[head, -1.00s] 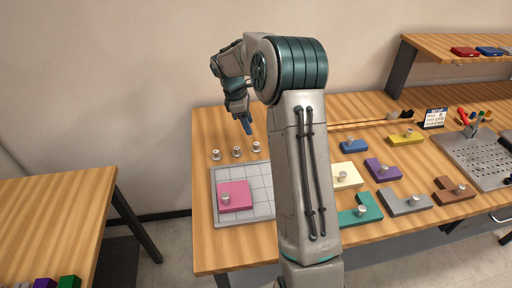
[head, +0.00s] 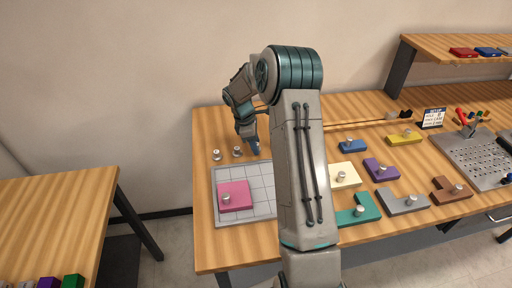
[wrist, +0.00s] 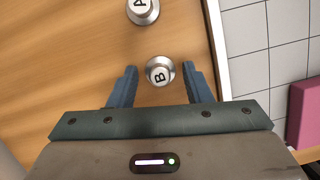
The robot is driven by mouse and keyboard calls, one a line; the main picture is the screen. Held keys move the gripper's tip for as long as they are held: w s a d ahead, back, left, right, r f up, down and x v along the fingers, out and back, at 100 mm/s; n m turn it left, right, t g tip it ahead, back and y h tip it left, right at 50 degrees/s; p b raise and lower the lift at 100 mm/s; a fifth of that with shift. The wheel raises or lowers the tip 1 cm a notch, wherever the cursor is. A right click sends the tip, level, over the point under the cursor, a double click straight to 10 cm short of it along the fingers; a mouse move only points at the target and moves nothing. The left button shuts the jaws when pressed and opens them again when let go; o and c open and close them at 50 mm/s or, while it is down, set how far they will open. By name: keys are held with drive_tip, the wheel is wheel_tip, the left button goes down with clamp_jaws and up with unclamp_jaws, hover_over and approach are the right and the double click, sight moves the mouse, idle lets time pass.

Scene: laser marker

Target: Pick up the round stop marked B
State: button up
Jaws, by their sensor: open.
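The round stop marked B (wrist: 160,71), a silver knob with a white lettered top, stands on the wooden table in the wrist view. My gripper (wrist: 160,84) is open, with its two blue fingers on either side of stop B. A gap shows between each finger and the stop. How high the fingertips are above the table is hard to tell.
A stop marked A (wrist: 142,10) stands just beyond B. Two stops (head: 216,155) show left of my gripper. A gridded plate (head: 258,203) with a pink block (head: 235,195) lies in front. Several coloured blocks and a perforated metal plate (head: 470,150) are to the right.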

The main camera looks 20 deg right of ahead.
clamp_jaws()
drive_tip(key=shift+r, duration=0.1)
